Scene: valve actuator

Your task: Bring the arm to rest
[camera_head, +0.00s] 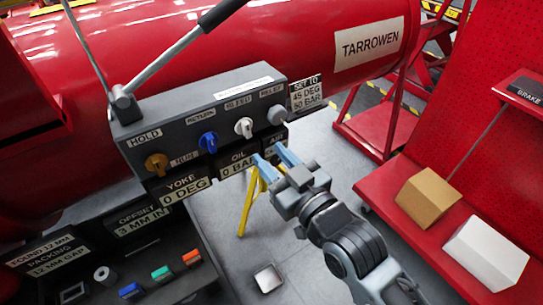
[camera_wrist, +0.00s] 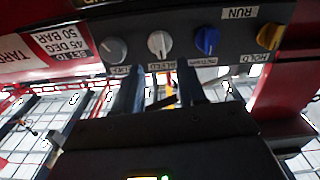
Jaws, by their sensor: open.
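My gripper (camera_head: 271,158) is open and empty, with two blue fingers pointing at the front of the grey control panel (camera_head: 190,120). It is just below the white knob (camera_head: 244,127) and the grey knob (camera_head: 277,115). My arm reaches in from the lower right. In the wrist view, the open fingers (camera_wrist: 159,85) point toward the panel, which appears upside down with its row of knobs. The blue knob (camera_head: 208,141) and yellow knob (camera_head: 157,164) are farther left. Nothing is between the fingers. The fingers partly cover the rightmost display.
A lever (camera_head: 165,62) with a black grip rises above the panel. Displays read yoke 0 DEG (camera_head: 184,192) and oil 0 BAR (camera_head: 239,165). A yellow stand (camera_head: 247,205) is behind the gripper. A red shelf at right holds a tan box (camera_head: 427,198) and white box (camera_head: 486,252).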

